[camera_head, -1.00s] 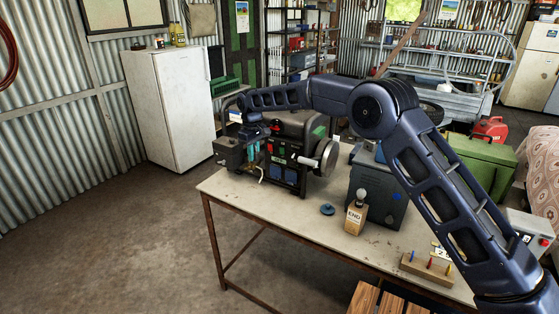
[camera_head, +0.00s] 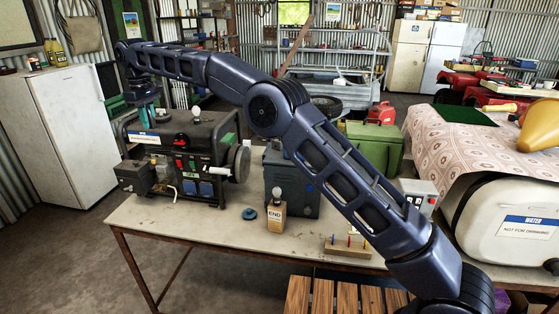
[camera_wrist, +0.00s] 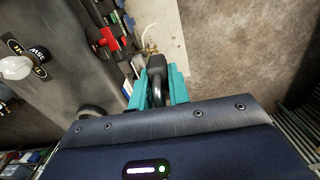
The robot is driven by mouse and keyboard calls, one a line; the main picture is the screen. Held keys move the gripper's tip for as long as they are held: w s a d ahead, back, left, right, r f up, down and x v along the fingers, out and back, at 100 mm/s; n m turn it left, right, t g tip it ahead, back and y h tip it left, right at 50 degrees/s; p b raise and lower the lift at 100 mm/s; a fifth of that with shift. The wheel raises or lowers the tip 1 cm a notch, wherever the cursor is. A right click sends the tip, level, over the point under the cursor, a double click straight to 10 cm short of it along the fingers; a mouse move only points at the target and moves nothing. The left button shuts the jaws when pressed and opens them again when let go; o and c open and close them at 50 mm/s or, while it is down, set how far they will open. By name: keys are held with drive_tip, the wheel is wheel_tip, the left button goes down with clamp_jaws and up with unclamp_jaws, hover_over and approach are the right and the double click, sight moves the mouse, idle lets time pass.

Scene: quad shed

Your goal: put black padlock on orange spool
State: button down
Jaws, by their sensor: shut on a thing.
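My gripper (camera_head: 147,116), with teal fingers, is above the left end of the generator in the head view. In the wrist view my gripper (camera_wrist: 158,88) is shut on a dark thing with a grey loop, which looks like the black padlock (camera_wrist: 156,66). It is held up clear of the floor and the bench. In the head view the padlock is too small to make out. I see no orange spool in either view.
The generator (camera_head: 212,130) stands on the workbench (camera_head: 150,214), with a bulb on top. A patterned cloth (camera_head: 445,135) covers a surface at right.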

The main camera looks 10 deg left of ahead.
drive_tip(key=shift+r, duration=0.95)
drive_tip(key=w+d, duration=0.7)
drive_tip(key=w, duration=0.4)
drive_tip(key=w+d, duration=0.8)
drive_tip(key=w, duration=0.4)
drive_tip(key=w+d, duration=1.7)
drive_tip(key=d, duration=0.4)
drive_tip(key=shift+n, duration=0.4)
drive_tip(key=shift+f, duration=15.65)
drive_tip(key=shift+f, duration=0.1)
drive_tip(key=c, duration=1.6)
unclamp_jaws()
drive_tip(key=shift+o, duration=1.4)
